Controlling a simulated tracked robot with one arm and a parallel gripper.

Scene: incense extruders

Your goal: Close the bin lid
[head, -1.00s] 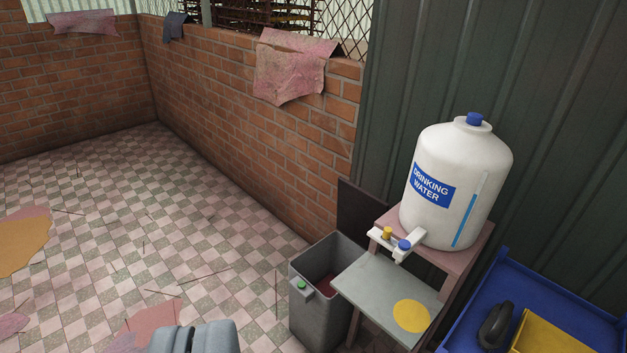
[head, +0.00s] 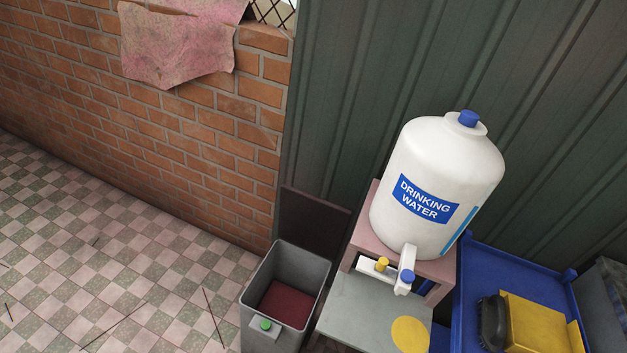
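The grey bin (head: 262,326) stands on the floor at the bottom middle, left of the water stand. Its top is open, and dark red contents (head: 286,304) show inside. A green button (head: 265,325) sits on a small tab at its front rim. The dark lid (head: 312,229) stands raised behind the bin, tilted up against the green wall. My gripper is not in view, so its state and its place relative to the lid do not show.
A white drinking water jug (head: 438,190) with a tap stands on a pink stand, with a grey shelf (head: 362,308) in front. A blue cart (head: 508,262) holding a yellow box (head: 535,325) is at right. The tiled floor (head: 120,270) left of the bin is mostly clear.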

